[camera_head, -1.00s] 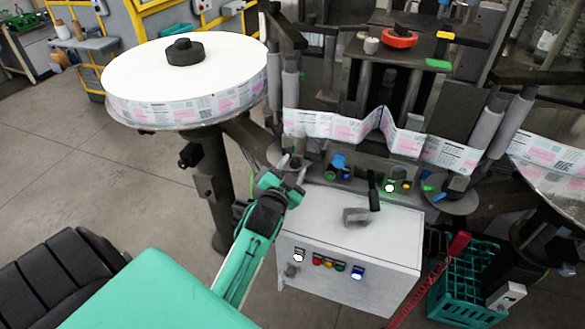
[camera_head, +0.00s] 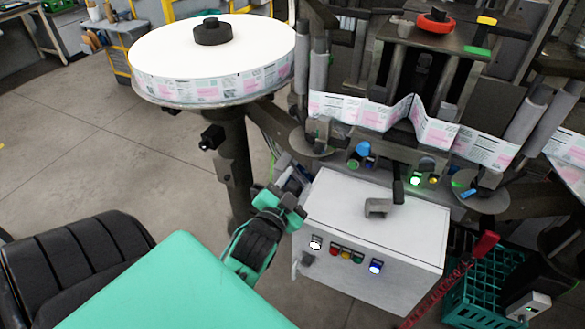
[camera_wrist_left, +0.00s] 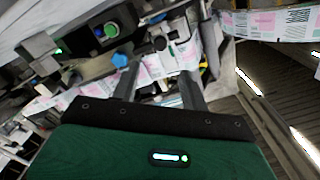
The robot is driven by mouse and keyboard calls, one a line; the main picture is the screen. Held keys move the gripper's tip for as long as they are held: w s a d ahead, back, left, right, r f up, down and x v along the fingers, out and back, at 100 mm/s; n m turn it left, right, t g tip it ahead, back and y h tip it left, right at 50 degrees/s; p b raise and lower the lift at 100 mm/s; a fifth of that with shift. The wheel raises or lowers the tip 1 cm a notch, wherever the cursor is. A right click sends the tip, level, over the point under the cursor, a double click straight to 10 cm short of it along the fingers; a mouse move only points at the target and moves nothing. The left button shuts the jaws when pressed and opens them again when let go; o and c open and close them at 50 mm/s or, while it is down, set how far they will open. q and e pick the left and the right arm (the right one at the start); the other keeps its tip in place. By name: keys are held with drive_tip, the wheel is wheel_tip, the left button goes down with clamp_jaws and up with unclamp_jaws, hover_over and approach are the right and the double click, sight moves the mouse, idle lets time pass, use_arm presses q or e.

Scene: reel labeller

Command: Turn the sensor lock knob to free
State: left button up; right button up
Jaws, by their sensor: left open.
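Several small knobs and lights sit on the machine's dark front ledge in the head view. A blue knob (camera_head: 362,148) is at their left end, and another blue knob (camera_head: 468,193) is at the right. I cannot read which one is the sensor lock knob. My left gripper (camera_head: 290,174) is left of the white cabinet and below the ledge, apart from the knobs. In the left wrist view, the left gripper (camera_wrist_left: 160,78) has its two fingers spread with nothing held. A blue knob (camera_wrist_left: 119,60) shows beyond the left finger. My right gripper is not in view.
The white cabinet (camera_head: 345,205) with coloured buttons stands below the ledge, with a dark handle (camera_head: 398,185) above its top. A large white reel (camera_head: 215,62) is on the left. A printed label web (camera_head: 350,110) runs above the knobs. A green crate (camera_head: 485,290) is at lower right.

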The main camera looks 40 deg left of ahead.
use_arm(q)
drive_tip(key=shift+v, duration=0.85)
